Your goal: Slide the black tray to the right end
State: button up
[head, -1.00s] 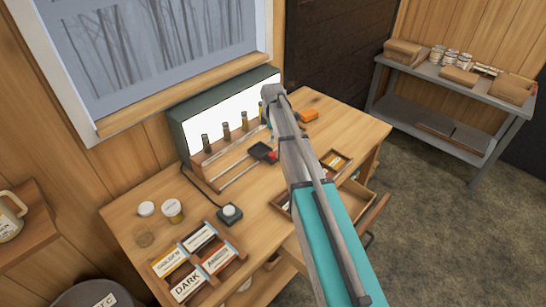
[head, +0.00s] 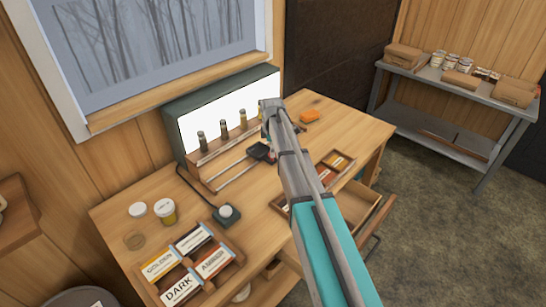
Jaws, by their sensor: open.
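The small black tray (head: 258,151) sits on thin metal rails (head: 235,166) in front of the lit box, toward the right part of the rails that I can see. My own arm (head: 292,150) crosses in front and hides the right end of the rails and part of the tray's right side. My gripper is hidden behind the arm, so I cannot see its fingers or whether they touch the tray.
The light box (head: 225,107) with several vials stands behind the rails. A black device with a white knob (head: 227,213), jars (head: 167,211) and a label rack (head: 190,264) stand front left.

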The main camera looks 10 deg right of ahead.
jog(key=shift+f+b, duration=0.55)
jog(key=shift+f, duration=0.25)
